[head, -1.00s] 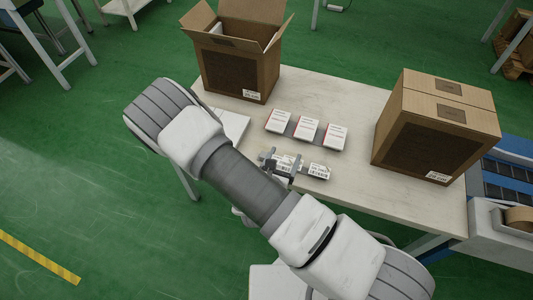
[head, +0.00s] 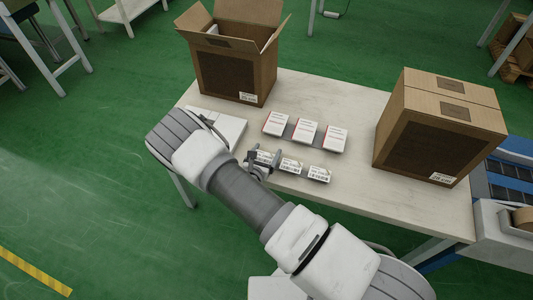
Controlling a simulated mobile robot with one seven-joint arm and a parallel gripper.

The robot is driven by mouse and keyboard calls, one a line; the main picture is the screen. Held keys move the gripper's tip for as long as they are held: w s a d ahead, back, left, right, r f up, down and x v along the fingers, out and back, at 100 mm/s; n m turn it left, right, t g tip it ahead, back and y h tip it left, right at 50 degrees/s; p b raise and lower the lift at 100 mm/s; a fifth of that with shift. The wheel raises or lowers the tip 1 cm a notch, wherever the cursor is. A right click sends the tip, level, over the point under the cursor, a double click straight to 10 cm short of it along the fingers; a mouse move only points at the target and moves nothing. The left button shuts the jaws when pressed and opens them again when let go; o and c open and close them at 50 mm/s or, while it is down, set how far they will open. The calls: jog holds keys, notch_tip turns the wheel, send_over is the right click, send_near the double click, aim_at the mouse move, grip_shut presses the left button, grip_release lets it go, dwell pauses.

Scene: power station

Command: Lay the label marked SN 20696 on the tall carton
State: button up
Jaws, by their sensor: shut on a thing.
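Several small white labels with dark print lie in a row near the table's front edge: a middle label (head: 291,166), a right label (head: 320,173), and a left label (head: 264,157) at my gripper. The print is too small to read, so I cannot tell which is SN 20696. My gripper (head: 262,164) is shut on the left label, low over the table; its fingers partly hide it. An open-flapped brown carton (head: 238,75) stands at the back left. A closed brown carton (head: 440,125) stands at the right. Which one is the tall carton is unclear.
Three white-and-red boxes (head: 305,132) stand in a row behind the labels. A pale flat item (head: 222,128) lies at the table's left, partly behind my arm. The table (head: 345,95) is bare between the cartons. A blue-sided conveyor (head: 505,175) is at the right.

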jog(key=shift+f, duration=0.1)
jog(key=shift+f, duration=0.15)
jog(key=o, duration=1)
jog(key=shift+o, duration=0.2)
jog(key=p+v, duration=0.3)
jog(key=v, duration=1.4)
jog(key=shift+s+a, duration=0.2)
jog(key=shift+a, duration=0.05)
